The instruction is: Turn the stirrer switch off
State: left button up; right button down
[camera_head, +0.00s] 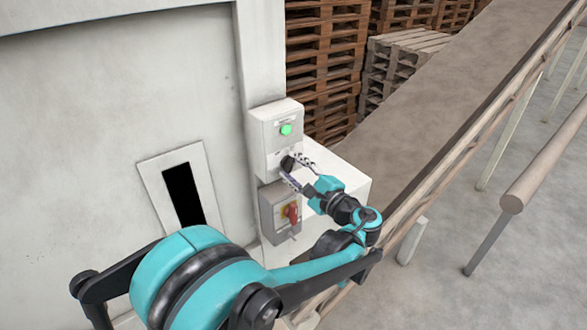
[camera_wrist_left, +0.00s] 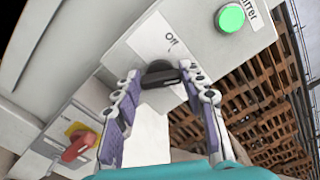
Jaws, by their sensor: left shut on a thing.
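The stirrer switch is a black rotary knob (camera_head: 288,162) on the front of a light grey control box (camera_head: 262,128), below a green lamp (camera_head: 286,130). In the left wrist view the knob (camera_wrist_left: 160,75) sits just below the printed word "Off", and its bar lies roughly across the picture. My left gripper (camera_head: 292,165) is at the box, its two fingers on either side of the knob and shut on it. The fingers hide part of the knob's edge. The green lamp (camera_wrist_left: 231,18) looks lit. My right gripper is not in view.
A lower grey box with a red rotary handle (camera_head: 292,213) on a yellow plate hangs just under the control box. A wall panel with a dark slot (camera_head: 184,193) is at left. A conveyor belt (camera_head: 430,110) runs on the right, with stacked wooden pallets (camera_head: 325,65) behind.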

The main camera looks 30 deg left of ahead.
pick_arm(q)
jog(key=n+b, duration=0.1)
jog(key=n, duration=0.2)
jog(key=n+b, duration=0.1)
jog(key=n, duration=0.1)
jog(key=shift+s+f+n, duration=0.1)
jog(key=shift+f+n, duration=0.1)
jog(key=shift+n, duration=0.2)
jog(key=n+b, duration=0.2)
jog(key=n, duration=0.3)
jog(key=shift+f+n, duration=0.1)
jog(key=shift+n, duration=0.3)
jog(key=o, duration=1.2)
jog(key=shift+c, duration=0.2)
jog(key=v, duration=1.2)
jog(key=shift+a, duration=0.1)
